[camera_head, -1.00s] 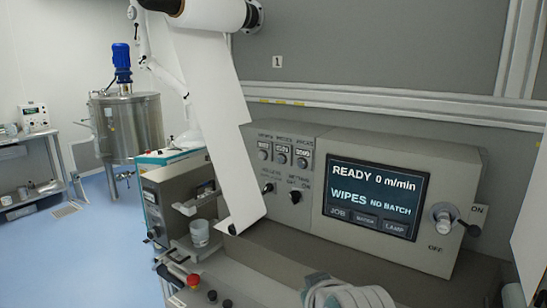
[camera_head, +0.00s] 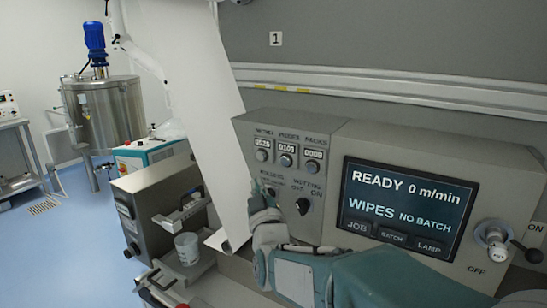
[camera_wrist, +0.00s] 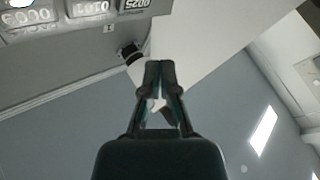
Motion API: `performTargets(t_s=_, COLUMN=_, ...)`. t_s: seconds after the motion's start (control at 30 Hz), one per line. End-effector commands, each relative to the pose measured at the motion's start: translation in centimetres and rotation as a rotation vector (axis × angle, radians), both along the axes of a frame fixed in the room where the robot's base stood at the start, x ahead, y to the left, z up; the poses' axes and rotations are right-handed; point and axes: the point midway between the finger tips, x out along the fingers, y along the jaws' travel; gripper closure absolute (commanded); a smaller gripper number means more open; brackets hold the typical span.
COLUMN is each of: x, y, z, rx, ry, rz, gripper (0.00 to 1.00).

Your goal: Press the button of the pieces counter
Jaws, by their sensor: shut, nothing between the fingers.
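The pieces counter (camera_head: 288,147) is the middle of three small counters on the grey panel. Its round button (camera_head: 286,160) sits just under its digits and is uncovered. In the wrist view the pieces counter (camera_wrist: 91,8) shows upside down at the top edge; its button is not clear there. My gripper (camera_head: 257,186) is in front of the panel, below and left of that button, apart from it in the picture. In the wrist view my gripper (camera_wrist: 161,64) has its fingertips together with nothing held. Depth to the panel is hard to judge.
The metres counter (camera_head: 263,142) and packs counter (camera_head: 314,153) flank it closely, each with a button. A wetting knob (camera_head: 303,206) is below. A white web (camera_head: 207,110) hangs left of my gripper. A lit screen (camera_head: 405,205) is at right.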

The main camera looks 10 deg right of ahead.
Motion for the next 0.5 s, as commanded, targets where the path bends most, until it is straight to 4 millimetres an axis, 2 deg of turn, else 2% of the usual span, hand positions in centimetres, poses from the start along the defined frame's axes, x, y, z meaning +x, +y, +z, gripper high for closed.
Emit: performTargets(t_s=0.5, x=0.40, y=-0.20, z=0.19, rx=-0.009, ry=-0.026, rz=-0.010, gripper=1.00)
